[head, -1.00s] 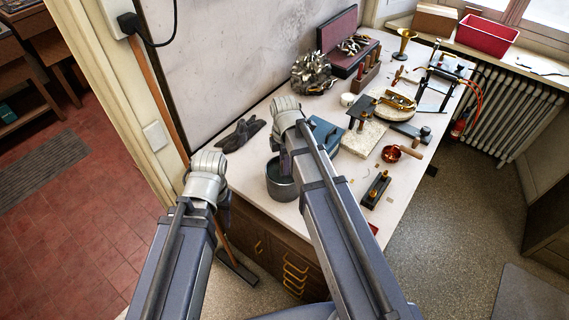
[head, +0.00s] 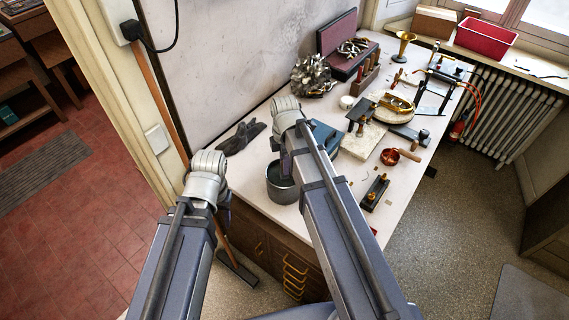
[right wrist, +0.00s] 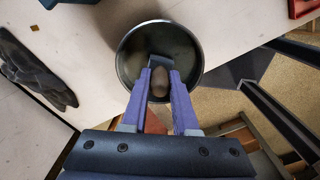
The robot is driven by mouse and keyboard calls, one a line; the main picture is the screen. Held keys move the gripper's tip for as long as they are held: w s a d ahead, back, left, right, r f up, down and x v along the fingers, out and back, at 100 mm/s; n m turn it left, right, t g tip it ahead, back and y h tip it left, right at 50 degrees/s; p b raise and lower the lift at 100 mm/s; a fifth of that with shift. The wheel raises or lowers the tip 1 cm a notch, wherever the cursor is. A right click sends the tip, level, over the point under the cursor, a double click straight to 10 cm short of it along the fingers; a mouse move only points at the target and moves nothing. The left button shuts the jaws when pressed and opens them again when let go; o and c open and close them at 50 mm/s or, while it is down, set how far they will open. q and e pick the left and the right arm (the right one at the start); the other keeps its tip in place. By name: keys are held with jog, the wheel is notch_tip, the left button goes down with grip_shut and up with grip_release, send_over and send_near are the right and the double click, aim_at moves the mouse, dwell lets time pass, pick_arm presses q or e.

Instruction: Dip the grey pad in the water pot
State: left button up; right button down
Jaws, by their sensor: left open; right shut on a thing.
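The water pot (head: 283,194), a round dark metal vessel, stands near the front left edge of the bench. In the right wrist view the pot (right wrist: 185,43) is seen from above, its inside dim. My right gripper (right wrist: 161,76) is over the pot's opening, its purple fingers shut on the grey pad (right wrist: 168,63), with a rounded brownish part between them. Whether the pad touches water cannot be told. In the head view my right gripper (head: 286,166) is mostly behind its wrist. My left gripper (head: 206,190) is low at the left, off the bench; its fingers are hidden by its wrist.
Dark gloves (head: 240,138) lie left of the pot, and a blue box-like thing (head: 327,137) stands behind it. A black block with brass parts (head: 375,192) and a copper pan (head: 390,156) lie to the right. Several tools fill the bench's far part. The wall borders the bench's left.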

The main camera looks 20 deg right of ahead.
jog(key=shift+r+p, duration=3.45)
jog(key=shift+r, duration=0.3)
jog(key=shift+f, duration=0.15)
